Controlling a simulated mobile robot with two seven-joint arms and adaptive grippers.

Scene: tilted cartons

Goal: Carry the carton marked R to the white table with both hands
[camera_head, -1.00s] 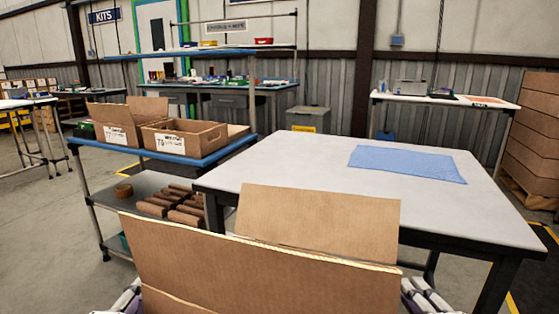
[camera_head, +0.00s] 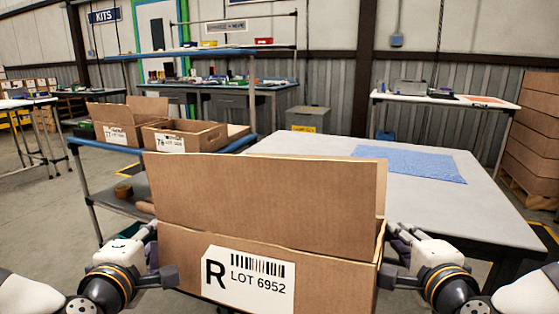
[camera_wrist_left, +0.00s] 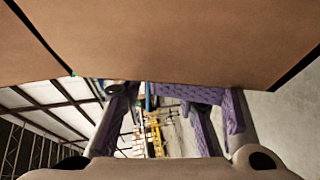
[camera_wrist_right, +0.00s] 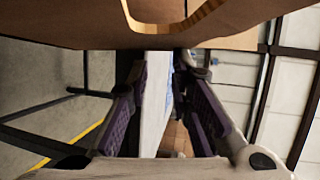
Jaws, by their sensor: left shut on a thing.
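The carton marked R (camera_head: 330,281) is brown, with a white label and a raised flap, and is held in front of me at the near side of the white table (camera_head: 300,142). What is under it is out of view. My left gripper (camera_head: 152,240) is at its left side, shut on the carton; its brown wall fills the top of the left wrist view (camera_wrist_left: 180,35). My right gripper (camera_head: 398,238) is at its right side. In the right wrist view the carton wall (camera_wrist_right: 75,20) with a hand hole hides the fingertips, so its grip is unclear.
A blue mat (camera_head: 415,162) lies on the white table, with bare top around it. A blue-topped cart (camera_head: 82,148) at left bears two other open cartons (camera_head: 118,122) (camera_head: 182,136). A grey bin (camera_head: 308,119) stands behind the table. Stacked cartons (camera_head: 535,125) are at right.

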